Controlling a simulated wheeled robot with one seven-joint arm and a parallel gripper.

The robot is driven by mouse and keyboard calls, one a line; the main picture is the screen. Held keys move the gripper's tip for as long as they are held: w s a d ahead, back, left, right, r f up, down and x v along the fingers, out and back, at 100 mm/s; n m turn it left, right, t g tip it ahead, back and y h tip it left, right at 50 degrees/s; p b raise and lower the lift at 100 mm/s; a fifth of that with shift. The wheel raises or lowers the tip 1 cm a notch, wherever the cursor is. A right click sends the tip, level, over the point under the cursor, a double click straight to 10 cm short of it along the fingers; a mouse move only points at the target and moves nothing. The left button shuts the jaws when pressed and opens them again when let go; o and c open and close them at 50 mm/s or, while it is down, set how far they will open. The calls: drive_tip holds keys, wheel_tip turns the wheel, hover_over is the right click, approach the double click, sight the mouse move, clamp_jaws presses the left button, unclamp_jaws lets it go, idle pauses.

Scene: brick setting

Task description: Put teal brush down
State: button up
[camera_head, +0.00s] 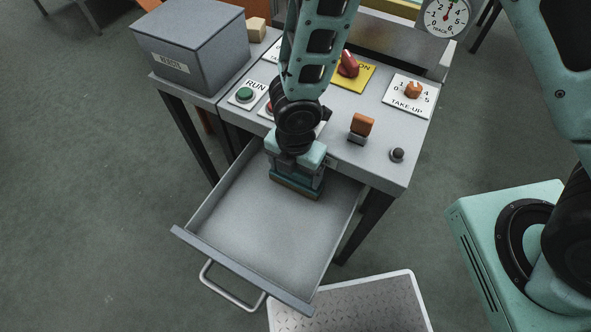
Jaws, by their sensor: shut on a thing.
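My gripper (296,168) points down over the back part of an open grey drawer (250,232). It is shut on the teal brush (294,183), a block with a tan strip along its lower edge. The brush is low over the drawer floor or resting on it; I cannot tell which. My fingers and wrist hide much of its top. The rest of the drawer floor that I can see is bare.
The grey bench above the drawer carries a grey box (200,50), a green button (244,95), a red switch (348,65), an orange lever (361,126) and a take-up knob (413,90). A tread-patterned platform (350,308) stands right of the drawer handle (232,290).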

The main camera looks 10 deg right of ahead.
drive_tip(key=shift+w+f, duration=0.1)
drive_tip(key=shift+f, duration=0.25)
drive_tip(key=shift+f, duration=0.15)
drive_tip(key=shift+f+b, duration=0.35)
drive_tip(key=shift+b, duration=0.1)
